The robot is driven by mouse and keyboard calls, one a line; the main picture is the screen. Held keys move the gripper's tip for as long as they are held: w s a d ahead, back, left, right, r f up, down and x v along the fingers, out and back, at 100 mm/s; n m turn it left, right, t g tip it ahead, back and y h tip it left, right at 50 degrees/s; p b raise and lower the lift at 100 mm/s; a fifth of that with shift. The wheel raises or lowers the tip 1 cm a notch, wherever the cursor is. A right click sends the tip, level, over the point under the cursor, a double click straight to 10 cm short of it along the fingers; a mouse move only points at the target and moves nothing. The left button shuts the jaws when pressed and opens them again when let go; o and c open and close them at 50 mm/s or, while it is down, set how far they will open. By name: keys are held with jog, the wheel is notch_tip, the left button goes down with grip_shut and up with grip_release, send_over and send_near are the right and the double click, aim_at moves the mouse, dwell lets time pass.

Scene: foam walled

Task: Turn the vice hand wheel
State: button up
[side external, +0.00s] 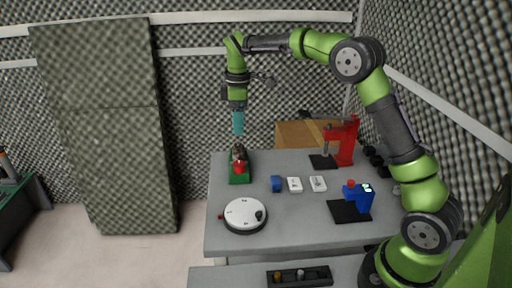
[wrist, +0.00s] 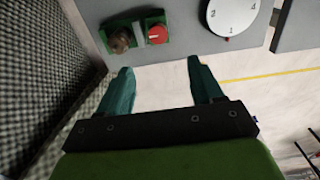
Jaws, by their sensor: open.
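A small green unit (side external: 239,179) stands at the table's back left corner, with a red round part (side external: 240,167) and a darker brown part behind it. In the wrist view, the green unit (wrist: 136,42) is at the top, with the red round part (wrist: 157,33) beside a brown knob (wrist: 120,40). I cannot tell surely which part is the vice hand wheel. My gripper (side external: 238,131) points down above the brown part, apart from it as far as I can tell. In the wrist view, my gripper's teal fingers (wrist: 163,72) are spread with nothing between them.
A white numbered dial (side external: 244,214) sits on the grey table (side external: 290,225), and also shows in the wrist view (wrist: 232,15). A blue block (side external: 277,184), white plates (side external: 295,185), a red press (side external: 345,142) and a blue device (side external: 359,198) stand further right. A foam wall is at left.

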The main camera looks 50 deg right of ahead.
aim_at(239, 163)
jog(key=f+n, duration=0.1)
jog(key=f, duration=0.3)
jog(key=f+n, duration=0.1)
jog(key=f, duration=0.4)
jog(key=f+n, duration=0.2)
jog(key=f, duration=0.3)
jog(key=shift+w+d+f, duration=0.15)
jog(key=shift+w+f, duration=0.05)
jog(key=shift+w, duration=0.1)
jog(key=c, duration=1.1)
jog(key=shift+o, duration=0.2)
